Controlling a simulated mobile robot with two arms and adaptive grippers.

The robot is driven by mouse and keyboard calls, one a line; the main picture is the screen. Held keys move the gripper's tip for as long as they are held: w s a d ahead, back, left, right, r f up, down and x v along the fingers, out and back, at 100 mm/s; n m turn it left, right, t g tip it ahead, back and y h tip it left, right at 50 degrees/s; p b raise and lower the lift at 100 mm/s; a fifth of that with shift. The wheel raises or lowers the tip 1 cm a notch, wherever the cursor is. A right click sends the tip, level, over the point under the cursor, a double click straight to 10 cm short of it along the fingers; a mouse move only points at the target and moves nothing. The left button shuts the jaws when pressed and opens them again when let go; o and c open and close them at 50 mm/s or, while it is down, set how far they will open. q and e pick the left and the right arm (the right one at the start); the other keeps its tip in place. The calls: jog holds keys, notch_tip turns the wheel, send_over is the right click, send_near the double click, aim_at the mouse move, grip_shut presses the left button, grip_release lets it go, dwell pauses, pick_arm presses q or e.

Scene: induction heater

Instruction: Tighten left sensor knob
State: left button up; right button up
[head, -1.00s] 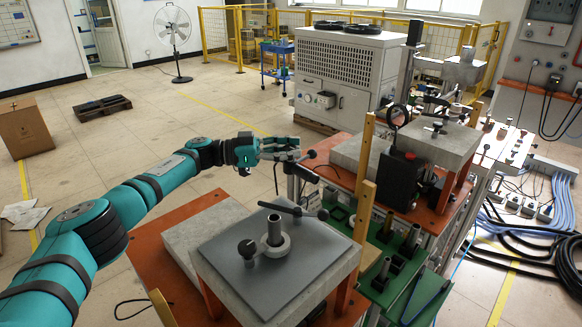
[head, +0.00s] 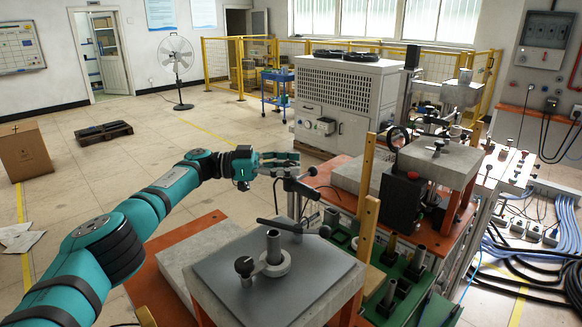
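My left gripper (head: 284,163) reaches in from the left, over the far edge of the near workstation. Its fingers look apart, with nothing seen between them. A small black knob (head: 312,171) shows just right of the fingertips; I cannot tell whether they touch. A dark post with a black lever (head: 302,188) stands just below the fingers. On the near grey plate (head: 225,274) are a metal post in a round collar (head: 274,252) and a black ball knob (head: 244,266). Which knob is the left sensor knob is not clear. My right gripper is out of view.
A wooden upright (head: 367,228) and green fixtures with dark cylinders (head: 388,296) stand right of the near plate. A black box (head: 401,203) and a second stone-topped stand (head: 440,164) lie beyond. The floor at left is mostly clear.

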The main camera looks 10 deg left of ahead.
pick_arm(q)
jog(key=shift+o, duration=1.4)
jog(key=shift+a, duration=0.1)
jog(key=s+a, duration=0.1)
jog(key=a, duration=0.6)
jog(key=shift+s, duration=0.2)
jog(key=shift+a, duration=0.15)
